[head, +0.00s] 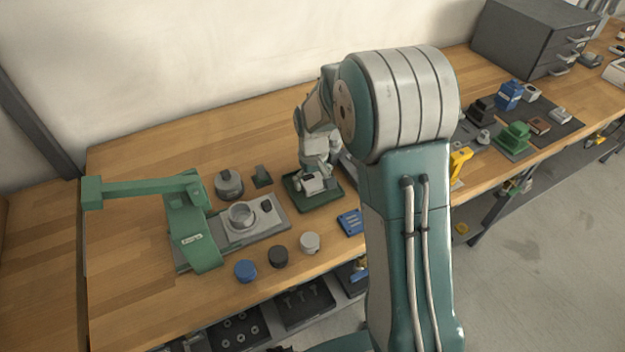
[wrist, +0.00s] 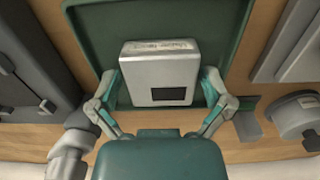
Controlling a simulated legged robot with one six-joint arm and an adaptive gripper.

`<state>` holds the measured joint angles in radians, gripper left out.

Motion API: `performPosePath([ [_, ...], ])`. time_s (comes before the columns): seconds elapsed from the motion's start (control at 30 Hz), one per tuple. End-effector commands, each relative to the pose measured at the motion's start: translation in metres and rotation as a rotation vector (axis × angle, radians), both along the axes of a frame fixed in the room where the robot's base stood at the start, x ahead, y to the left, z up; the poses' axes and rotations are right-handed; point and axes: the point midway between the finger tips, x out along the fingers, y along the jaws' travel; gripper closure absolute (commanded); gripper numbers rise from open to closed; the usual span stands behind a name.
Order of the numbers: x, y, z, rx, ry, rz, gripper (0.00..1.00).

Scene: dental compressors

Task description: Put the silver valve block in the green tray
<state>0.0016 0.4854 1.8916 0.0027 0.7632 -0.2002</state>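The silver valve block (wrist: 160,65), a pale box with a dark square on one face, sits between the two fingers of my gripper (wrist: 161,80). The fingertips appear to touch its two sides. The green tray (wrist: 98,22) lies behind the block in the wrist view, its rim around it. In the head view the tray (head: 318,205) is on the bench, and the silver block (head: 313,184) is within its outline, under my gripper (head: 315,176). I cannot tell whether the block rests on the tray floor or hangs just above it.
A green press-like fixture (head: 193,232) stands left of the tray. A round grey part (head: 229,184), a small dark green bracket (head: 262,176) and a blue block (head: 351,222) are near the tray. Blue, black and white knobs line the front edge. My arm hides the bench's middle.

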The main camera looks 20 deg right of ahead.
Motion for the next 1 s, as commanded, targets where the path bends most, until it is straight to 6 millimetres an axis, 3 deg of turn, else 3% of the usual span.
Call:
performPosePath([
  [0.27,0.000,0.000,0.006,0.000,-0.002,0.000,0.00],
  [0.8,0.001,0.000,0.107,0.000,-0.003,0.000,0.00],
  [1.0,0.000,0.000,0.122,0.001,-0.003,-0.001,0.00],
])
